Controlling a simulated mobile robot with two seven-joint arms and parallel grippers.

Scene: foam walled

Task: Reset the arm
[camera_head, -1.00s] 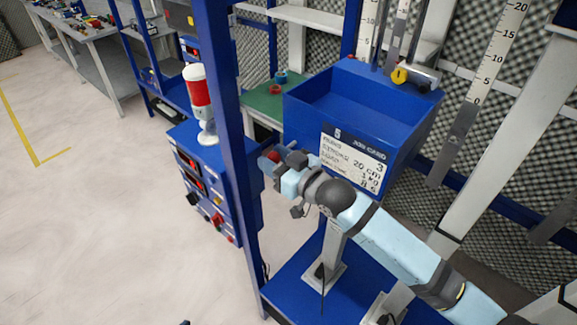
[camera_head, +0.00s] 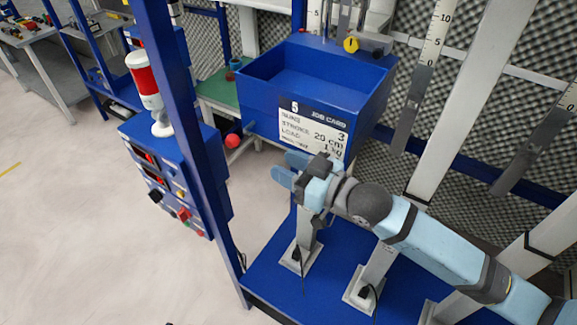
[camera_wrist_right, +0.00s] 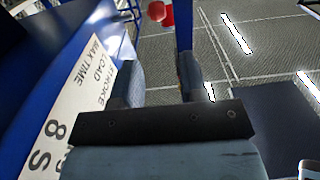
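My right gripper (camera_head: 288,168) is open and empty, in front of the lower left part of a blue bin (camera_head: 262,117) with a white job card (camera_head: 312,132). A red ball knob (camera_head: 233,141) on a short grey rod sticks out below the bin's left side, apart from my fingers and to their left. In the right wrist view, my two fingers (camera_wrist_right: 160,82) stand apart with nothing between them. The red knob (camera_wrist_right: 155,12) shows beyond them near the top edge. My left gripper is not in view.
A blue upright post (camera_head: 190,120) stands left of the bin, beside a blue control box (camera_head: 170,170) with a red-and-white signal lamp (camera_head: 146,85). A blue base plate (camera_head: 275,280) lies below my arm. Open floor (camera_head: 80,250) is at the left.

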